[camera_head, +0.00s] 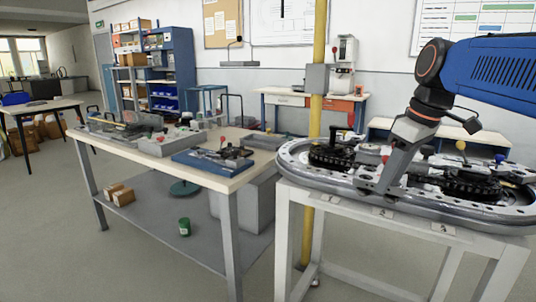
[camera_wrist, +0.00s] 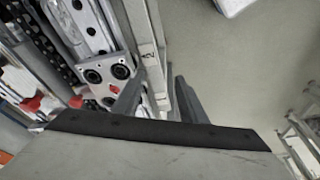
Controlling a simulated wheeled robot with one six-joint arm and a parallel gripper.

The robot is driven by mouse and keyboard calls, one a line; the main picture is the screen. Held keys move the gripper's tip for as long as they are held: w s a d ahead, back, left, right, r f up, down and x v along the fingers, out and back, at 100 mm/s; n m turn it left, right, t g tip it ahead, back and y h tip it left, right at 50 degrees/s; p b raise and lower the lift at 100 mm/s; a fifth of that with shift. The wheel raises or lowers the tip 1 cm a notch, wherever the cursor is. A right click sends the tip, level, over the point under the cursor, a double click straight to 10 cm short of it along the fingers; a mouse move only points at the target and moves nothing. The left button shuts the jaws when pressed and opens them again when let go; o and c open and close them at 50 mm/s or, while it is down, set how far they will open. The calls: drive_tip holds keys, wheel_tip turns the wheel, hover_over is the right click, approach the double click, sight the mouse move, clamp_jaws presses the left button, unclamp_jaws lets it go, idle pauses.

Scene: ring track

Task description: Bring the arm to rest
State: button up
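My gripper (camera_head: 378,186) hangs from my blue arm at the right of the head view, pointing down over the front rim of the ring track (camera_head: 290,152). In the wrist view its two fingers (camera_wrist: 157,100) stand apart with a gap between them, and I see nothing held there. The track also shows in the wrist view (camera_wrist: 82,25), to the left of the fingers. A grey plate with black round parts and a red spot (camera_wrist: 103,72) lies close beside the left finger. Whether the fingers touch the track is hard to tell.
The track stands on a white frame (camera_head: 285,235) with numbered labels along its front. A workbench (camera_head: 232,182) with trays and a blue fixture (camera_head: 212,163) is to the left. A yellow post (camera_head: 318,70) rises behind. Open floor (camera_head: 60,240) lies at the front left.

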drive_tip(key=s+f+m, duration=0.2)
drive_tip(key=s+f, duration=0.3)
drive_tip(key=f, duration=0.2)
drive_tip(key=s+f+m+t+h, duration=0.1)
drive_tip(key=s+f+m, duration=0.2)
drive_tip(key=s+f, duration=0.3)
drive_tip(key=s+d+f+m+t, duration=0.1)
drive_tip(key=s+f+m, duration=0.1)
drive_tip(key=s+f, duration=0.4)
wheel_tip(320, 180, down, 3)
drive_tip(key=shift+r+h, duration=0.15)
drive_tip(key=shift+h, duration=0.25)
drive_tip(key=c, duration=0.3)
drive_tip(key=shift+s+f+m, duration=0.1)
drive_tip(key=shift+f+m, duration=0.1)
drive_tip(key=shift+m, duration=0.1)
drive_tip(key=c, duration=0.5)
drive_tip(key=shift+r, duration=0.1)
clamp_jaws()
drive_tip(key=w+d+r+m+t, duration=0.1)
drive_tip(key=w+r+m+t, duration=0.2)
drive_tip(key=w+r+m, duration=1.1)
drive_tip(key=w+r+m+t, duration=0.2)
drive_tip(key=w+r+m, duration=0.1)
drive_tip(key=w+r, duration=1.95)
approach(354, 116)
drive_tip(key=shift+x, duration=2.75)
